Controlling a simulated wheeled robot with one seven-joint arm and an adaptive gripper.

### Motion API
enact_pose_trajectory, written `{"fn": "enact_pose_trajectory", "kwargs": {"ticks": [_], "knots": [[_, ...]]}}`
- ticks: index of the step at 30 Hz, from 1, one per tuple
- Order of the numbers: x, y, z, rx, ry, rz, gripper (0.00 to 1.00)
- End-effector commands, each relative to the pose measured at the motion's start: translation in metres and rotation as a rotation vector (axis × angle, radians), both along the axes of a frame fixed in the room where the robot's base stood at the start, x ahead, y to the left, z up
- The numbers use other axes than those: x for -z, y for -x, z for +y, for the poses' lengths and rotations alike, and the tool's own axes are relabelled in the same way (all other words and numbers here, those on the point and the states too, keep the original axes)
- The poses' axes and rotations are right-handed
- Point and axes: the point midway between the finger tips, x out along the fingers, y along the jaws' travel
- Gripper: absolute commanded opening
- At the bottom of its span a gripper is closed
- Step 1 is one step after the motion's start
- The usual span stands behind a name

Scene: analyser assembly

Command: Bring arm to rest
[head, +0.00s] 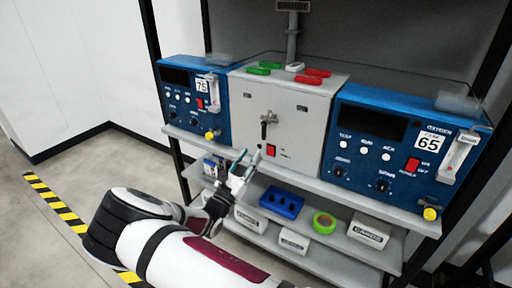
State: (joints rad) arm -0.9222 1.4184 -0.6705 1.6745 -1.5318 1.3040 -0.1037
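My arm reaches from the bottom of the head view up to the shelf unit. My gripper (249,154) is in front of the lower left part of the grey central unit (248,110), near the upper shelf's front edge. Its two fingertips look apart, with nothing visible between them. The grey unit has a dark valve handle (268,121) and a red switch (270,150), just right of the gripper. Whether the fingertips touch the unit or shelf cannot be told.
Blue analysers stand left (194,85) and right (375,150) of the grey unit. The lower shelf holds a blue block (282,201), green tape (323,222) and white boxes (369,232). Dark rack posts (157,70) flank the shelves. Open floor (85,160) lies to the left.

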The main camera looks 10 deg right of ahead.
Motion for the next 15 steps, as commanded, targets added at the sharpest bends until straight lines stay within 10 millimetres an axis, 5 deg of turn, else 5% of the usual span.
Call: {"fn": "enact_pose_trajectory", "kwargs": {"ticks": [15], "knots": [[0.0065,0.0111,0.0108,0.001,-0.001,0.0,0.33]]}}
